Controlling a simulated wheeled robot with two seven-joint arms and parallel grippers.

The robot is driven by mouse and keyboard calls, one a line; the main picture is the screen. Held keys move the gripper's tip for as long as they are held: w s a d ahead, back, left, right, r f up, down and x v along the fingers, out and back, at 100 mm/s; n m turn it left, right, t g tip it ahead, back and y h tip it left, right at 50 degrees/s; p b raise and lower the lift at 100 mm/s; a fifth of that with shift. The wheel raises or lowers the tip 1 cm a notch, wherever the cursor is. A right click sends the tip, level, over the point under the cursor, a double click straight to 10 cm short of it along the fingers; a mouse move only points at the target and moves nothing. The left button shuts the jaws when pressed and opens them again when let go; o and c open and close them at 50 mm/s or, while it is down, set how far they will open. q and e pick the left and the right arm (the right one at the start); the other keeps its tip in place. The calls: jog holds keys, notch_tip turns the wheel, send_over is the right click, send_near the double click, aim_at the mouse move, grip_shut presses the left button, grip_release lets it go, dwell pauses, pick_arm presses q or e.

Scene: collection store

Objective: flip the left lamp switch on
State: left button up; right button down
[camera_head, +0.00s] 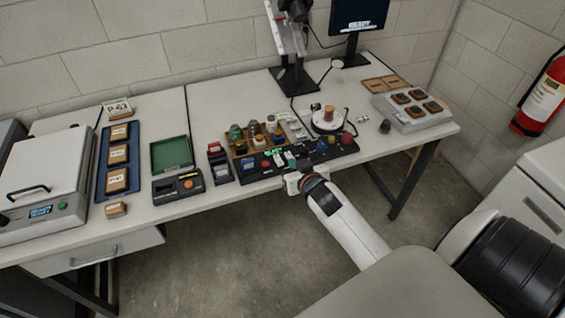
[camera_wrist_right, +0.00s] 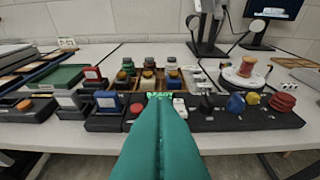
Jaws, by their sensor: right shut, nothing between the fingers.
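A black control panel (camera_head: 337,153) runs along the front edge of the bench, with several buttons and knobs on it. It also shows in the right wrist view (camera_wrist_right: 225,122). My right gripper (camera_head: 290,162) is over the left part of this panel, its teal fingers shut and empty. In the wrist view the shut fingers (camera_wrist_right: 160,97) reach a bright green patch, and their tips cover what lies under them. A small white switch-like part (camera_wrist_right: 180,107) sits just right of the tips. I cannot tell which part is the left lamp switch, or whether the fingers touch it. My left gripper is not in view.
Red (camera_wrist_right: 282,102), yellow (camera_wrist_right: 236,104) and blue knobs stand right of the fingers. A wooden rack of jars (camera_head: 252,142) is behind the panel. A turntable (camera_head: 327,121) stands behind right, a green tray (camera_head: 171,154) farther left. Bare bench top lies at the right front.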

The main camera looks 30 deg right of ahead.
send_over(283, 163)
jog(key=f, duration=0.2)
jog(key=a+f, duration=0.1)
jog(key=shift+s+f, duration=0.35)
jog(key=shift+s, duration=0.05)
jog(key=f, duration=0.2)
jog(key=shift+s+f, duration=0.2)
jog(key=shift+f, duration=0.2)
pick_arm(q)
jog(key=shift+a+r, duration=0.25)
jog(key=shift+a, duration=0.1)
pick_arm(e)
jog(key=shift+s+f, duration=0.15)
jog(key=shift+f, duration=0.5)
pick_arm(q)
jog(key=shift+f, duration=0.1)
